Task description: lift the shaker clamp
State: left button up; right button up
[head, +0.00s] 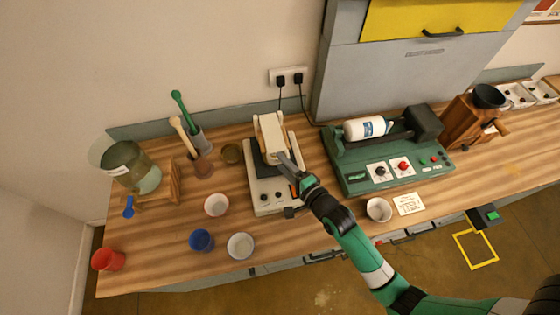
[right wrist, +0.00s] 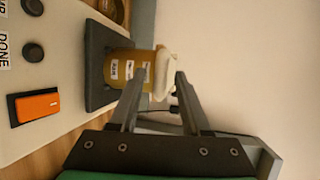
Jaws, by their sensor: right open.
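The cream shaker (head: 262,200) stands on the wooden table, with knobs and an orange switch on its front panel. Its cream clamp (head: 269,130) is at the back, over the dark plate. In the right wrist view an amber labelled jar (right wrist: 122,68) is on the dark plate (right wrist: 98,62), and the rounded cream clamp (right wrist: 163,74) is beside its end. My right gripper (head: 284,158) is open and reaches over the shaker. In the right wrist view its fingertips (right wrist: 160,80) are on either side of the cream part; contact cannot be told. My left gripper is not in view.
A green roller machine (head: 385,178) with a white bottle (head: 364,128) stands to the right. A glass vessel (head: 130,165) is at the far left. A wall socket (head: 288,76) is behind.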

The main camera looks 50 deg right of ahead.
jog(key=shift+x, duration=1)
